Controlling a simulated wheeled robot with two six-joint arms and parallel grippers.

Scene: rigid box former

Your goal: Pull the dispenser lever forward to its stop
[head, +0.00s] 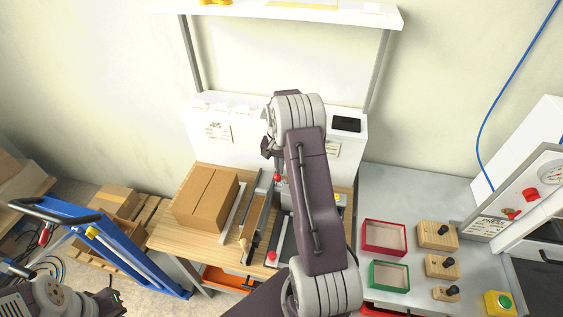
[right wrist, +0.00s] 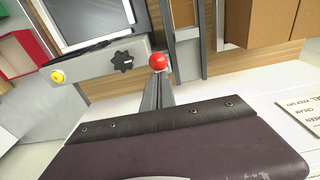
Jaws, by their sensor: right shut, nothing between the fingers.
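A red ball knob (head: 277,177) shows beside my right arm at the back of the work table. In the right wrist view the red knob (right wrist: 159,61) sits at the end of a grey panel, just past my fingertips. Whether it is the dispenser lever's knob is unclear. My right gripper (head: 267,149) is shut and empty, close above the knob; its fingers (right wrist: 157,88) point at it, and contact cannot be told. A second red knob (head: 272,255) stands nearer the front. My left gripper (head: 105,302) is at the bottom left, its jaws unclear.
A brown carton (head: 206,198) lies left of the rails. A white cabinet (head: 227,140) stands behind. A red tray (head: 384,238), a green tray (head: 389,276) and wooden knob blocks (head: 437,236) are right. A blue cart (head: 95,245) stands left.

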